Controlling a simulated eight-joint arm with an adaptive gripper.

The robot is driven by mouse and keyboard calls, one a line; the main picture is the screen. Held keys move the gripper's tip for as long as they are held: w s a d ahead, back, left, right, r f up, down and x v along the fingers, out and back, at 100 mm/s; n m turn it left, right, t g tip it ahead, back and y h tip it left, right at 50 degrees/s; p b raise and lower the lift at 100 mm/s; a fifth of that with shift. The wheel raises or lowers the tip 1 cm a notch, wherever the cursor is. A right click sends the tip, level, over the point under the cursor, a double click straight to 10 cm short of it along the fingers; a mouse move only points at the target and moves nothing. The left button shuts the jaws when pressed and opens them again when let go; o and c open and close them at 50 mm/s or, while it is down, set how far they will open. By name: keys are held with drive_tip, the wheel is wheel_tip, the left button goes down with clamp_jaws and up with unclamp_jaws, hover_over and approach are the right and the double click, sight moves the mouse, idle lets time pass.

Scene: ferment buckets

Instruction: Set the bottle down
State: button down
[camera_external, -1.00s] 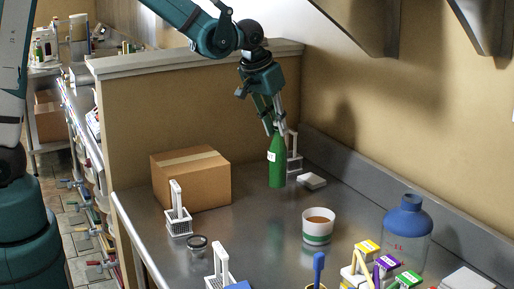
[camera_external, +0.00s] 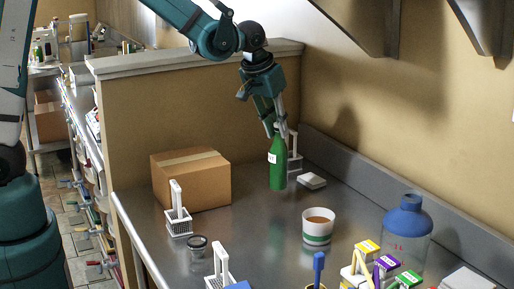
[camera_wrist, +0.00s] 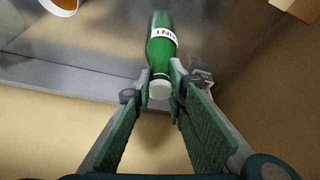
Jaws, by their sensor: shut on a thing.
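The green bottle (camera_external: 278,168) with a white label stands upright at the back of the steel counter, near the corner. My gripper (camera_external: 278,132) comes down from above and is shut on the bottle's neck. In the wrist view the bottle (camera_wrist: 160,50) has its white cap end between the two green-padded fingers of my gripper (camera_wrist: 160,85), and its body points away. I cannot tell whether the bottle's base touches the counter (camera_external: 255,215).
A cardboard box (camera_external: 190,180) stands to the left. A white rack (camera_external: 294,150) and a small white block (camera_external: 312,180) are close on the right. A white bucket (camera_external: 318,226) and a blue-topped jug (camera_external: 407,235) stand nearer the front.

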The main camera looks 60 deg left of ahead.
sight(276, 139)
drive_tip(key=shift+s+f+n+y+p, duration=0.15)
drive_tip(key=shift+f+n+y+p, duration=0.15)
drive_tip(key=shift+n+p, duration=0.35)
drive_tip(key=shift+f, duration=2.6)
drive_tip(key=c, duration=2.3)
unclamp_jaws()
drive_tip(key=shift+r, duration=0.25)
